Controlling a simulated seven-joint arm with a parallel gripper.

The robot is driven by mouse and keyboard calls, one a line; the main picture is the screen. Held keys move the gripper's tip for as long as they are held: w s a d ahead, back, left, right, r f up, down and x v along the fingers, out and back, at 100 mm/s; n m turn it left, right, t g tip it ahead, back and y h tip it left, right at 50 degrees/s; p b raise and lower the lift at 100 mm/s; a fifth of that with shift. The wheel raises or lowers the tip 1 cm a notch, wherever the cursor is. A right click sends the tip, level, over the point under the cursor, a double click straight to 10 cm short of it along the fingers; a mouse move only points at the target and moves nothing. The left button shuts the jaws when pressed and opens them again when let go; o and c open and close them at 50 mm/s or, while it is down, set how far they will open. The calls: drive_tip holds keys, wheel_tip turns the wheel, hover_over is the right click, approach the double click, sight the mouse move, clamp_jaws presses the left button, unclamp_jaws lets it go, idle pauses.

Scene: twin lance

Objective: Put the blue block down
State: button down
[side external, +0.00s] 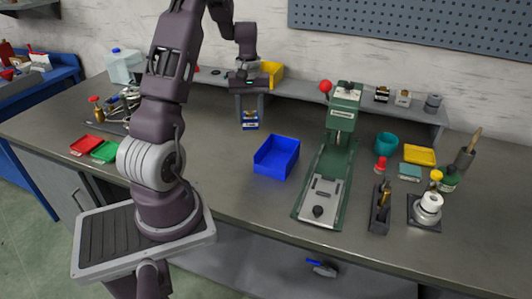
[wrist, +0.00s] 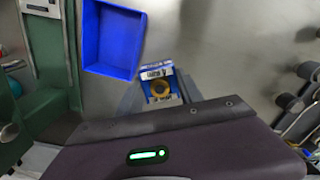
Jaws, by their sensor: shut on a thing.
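My gripper (side external: 250,112) points down over the back middle of the bench and is shut on the blue block (side external: 250,124), which shows a white label band on its side.
An empty blue bin (side external: 276,157) stands in front and to the right of the block. A green press (side external: 330,165) with a red knob stands farther right. A yellow bin (side external: 271,74) is behind my gripper. Bare bench (side external: 215,135) lies around the block.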

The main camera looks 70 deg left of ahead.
drive_tip(key=w+d+m, duration=0.5)
drive_tip(key=d+m, duration=0.1)
drive_tip(key=d, duration=0.3)
hover_over(277, 163)
wheel_tip(277, 163, down, 8)
drive_tip(key=shift+f, duration=0.65)
drive_tip(key=shift+f, duration=0.15)
drive_tip(key=c, duration=1.1)
unclamp_jaws()
drive_tip(key=shift+o, duration=0.2)
